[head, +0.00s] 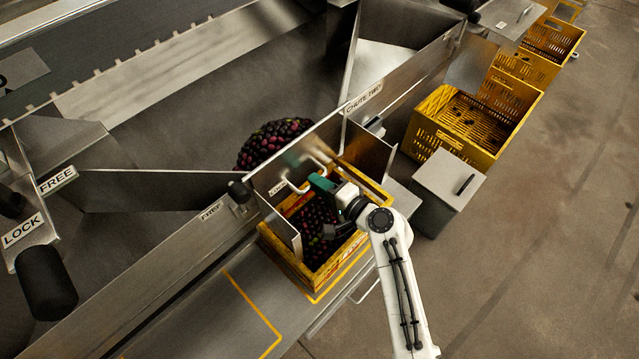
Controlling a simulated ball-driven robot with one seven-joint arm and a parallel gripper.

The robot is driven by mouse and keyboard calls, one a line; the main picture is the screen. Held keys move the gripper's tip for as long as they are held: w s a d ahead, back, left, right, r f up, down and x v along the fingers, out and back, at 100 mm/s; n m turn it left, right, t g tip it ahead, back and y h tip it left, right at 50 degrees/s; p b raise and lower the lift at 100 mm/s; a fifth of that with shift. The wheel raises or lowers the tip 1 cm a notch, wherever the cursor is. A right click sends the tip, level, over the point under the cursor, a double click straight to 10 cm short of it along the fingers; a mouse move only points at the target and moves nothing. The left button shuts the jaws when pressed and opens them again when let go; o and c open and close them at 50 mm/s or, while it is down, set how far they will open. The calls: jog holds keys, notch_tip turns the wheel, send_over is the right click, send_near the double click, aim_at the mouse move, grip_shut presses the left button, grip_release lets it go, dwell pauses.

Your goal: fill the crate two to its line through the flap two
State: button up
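The flap (282,160) is a steel plate with a pale bar handle (292,187), beside the chute labelled "CHUTE TWO". A pile of dark red and purple fruit (272,138) lies behind it on the chute floor. A yellow crate (340,268), by its place crate two, stands in front of the flap between steel side plates. Dark fruit (316,218) lies in it; its line cannot be made out. My gripper (318,183) is above the crate at the flap's handle. Its fingertips are too small and partly hidden to tell whether they grip the handle.
A lidded grey box (448,180) stands right of the crate. More yellow crates (478,118), looking empty, stand to the upper right. A lever with a black grip (46,282) is at left by "LOCK" and "FREE" labels. The floor at right is clear.

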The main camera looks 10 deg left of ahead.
grip_shut()
jog(key=p, duration=0.1)
jog(key=r+p, duration=0.1)
jog(key=p, duration=0.1)
jog(key=shift+s+d+h, duration=0.25)
jog(key=shift+d+h, duration=0.05)
jog(key=shift+d, duration=0.05)
jog(key=s+d+r+g+p, duration=0.1)
jog(key=p, duration=0.3)
jog(key=s+d+h+p, duration=0.1)
jog(key=p, duration=0.3)
jog(key=shift+d+r+g+h, duration=0.3)
jog(key=shift+d+r+g, duration=0.05)
jog(key=shift+g, duration=0.05)
jog(key=shift+o, duration=2.4)
grip_release()
